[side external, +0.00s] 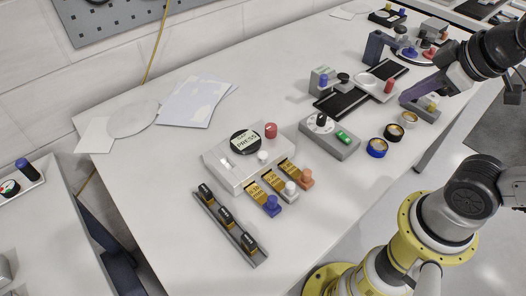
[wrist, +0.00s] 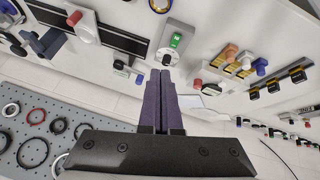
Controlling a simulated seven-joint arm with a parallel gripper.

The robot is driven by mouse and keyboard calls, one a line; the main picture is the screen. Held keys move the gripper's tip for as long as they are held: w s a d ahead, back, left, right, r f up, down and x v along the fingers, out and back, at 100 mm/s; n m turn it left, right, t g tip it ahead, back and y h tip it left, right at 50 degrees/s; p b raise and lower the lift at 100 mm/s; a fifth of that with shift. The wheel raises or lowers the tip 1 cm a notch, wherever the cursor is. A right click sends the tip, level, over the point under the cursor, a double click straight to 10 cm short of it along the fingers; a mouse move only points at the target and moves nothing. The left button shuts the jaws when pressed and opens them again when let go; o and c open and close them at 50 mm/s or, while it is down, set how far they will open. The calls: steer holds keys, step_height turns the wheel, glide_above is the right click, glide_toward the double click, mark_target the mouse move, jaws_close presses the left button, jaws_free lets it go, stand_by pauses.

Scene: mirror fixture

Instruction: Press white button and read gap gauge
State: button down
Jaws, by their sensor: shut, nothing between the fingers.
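The white button (side external: 263,157) stands on the front right of a pale box (side external: 222,172) in the side external view. The box also carries a black disc (side external: 241,147) with a pale label reading "PRESS" and a red knob (side external: 270,130). In front lie several gold gauge strips (side external: 256,191) with blue, white and orange knobs; their printed figures are too small to read surely. These strips also show in the wrist view (wrist: 239,68). My gripper (side external: 403,101) is shut and empty, well to the right of the box and above the table. Its purple fingers (wrist: 160,73) are together in the wrist view.
A grey box with a green switch (side external: 343,136) stands between the pale box and my gripper. Several dark-rimmed rings (side external: 377,147) lie near the table edge. A black rail (side external: 341,101) stands behind. The back left holds flat papers (side external: 196,101).

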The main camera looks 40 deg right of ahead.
steer(key=w+d+r+n+h, duration=0.2)
steer(key=w+n, duration=0.3)
steer(key=n+t+y, duration=0.3)
steer(key=n+y, duration=0.1)
steer(key=n, duration=1.7)
glide_above(263, 155)
steer(key=s, duration=0.1)
step_height(263, 155, down, 6)
steer(key=shift+r, duration=0.15)
steer(key=shift+f, duration=4.4)
steer(key=shift+f, duration=0.1)
steer(key=shift+f, duration=0.3)
